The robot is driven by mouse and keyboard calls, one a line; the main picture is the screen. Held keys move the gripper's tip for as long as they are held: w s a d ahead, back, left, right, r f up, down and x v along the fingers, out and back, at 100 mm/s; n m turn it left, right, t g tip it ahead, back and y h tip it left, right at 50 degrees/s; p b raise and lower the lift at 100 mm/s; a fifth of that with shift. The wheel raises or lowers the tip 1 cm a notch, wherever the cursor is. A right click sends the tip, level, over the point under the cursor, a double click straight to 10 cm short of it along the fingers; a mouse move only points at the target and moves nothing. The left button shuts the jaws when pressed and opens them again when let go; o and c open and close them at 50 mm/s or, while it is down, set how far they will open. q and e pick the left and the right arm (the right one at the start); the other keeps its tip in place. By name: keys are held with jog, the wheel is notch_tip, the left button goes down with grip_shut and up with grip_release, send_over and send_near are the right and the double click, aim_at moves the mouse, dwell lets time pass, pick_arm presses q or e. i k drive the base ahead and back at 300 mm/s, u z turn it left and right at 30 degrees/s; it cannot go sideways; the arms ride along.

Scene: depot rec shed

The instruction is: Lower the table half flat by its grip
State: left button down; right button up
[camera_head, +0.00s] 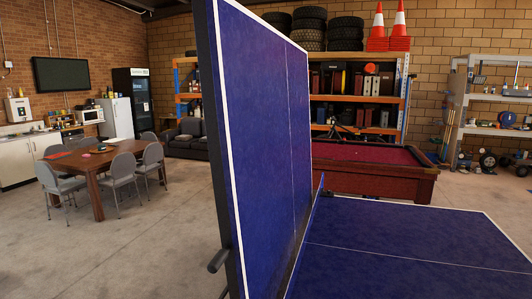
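A blue ping-pong table half (262,120) stands upright close in front of me, with white edge lines and a white centre line. Its dark frame edge runs down its left side. A dark grip (218,261) sticks out to the left from the lower part of that edge. The other half (420,245) lies flat to the right, and part of the net (319,193) shows at the joint between them. The foot of the upright half is cut off by the picture's lower edge. Neither of my grippers is in the picture.
Bare concrete floor (150,255) lies free to the left of the upright half. A wooden table (92,168) with grey chairs stands further left. A red pool table (370,170) stands behind the flat half, with loaded shelves (401,100) beyond it.

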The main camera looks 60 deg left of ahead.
aim_at(254, 79)
jog(key=u, duration=0.85)
jog(key=i, duration=0.75)
jog(key=u, duration=0.85)
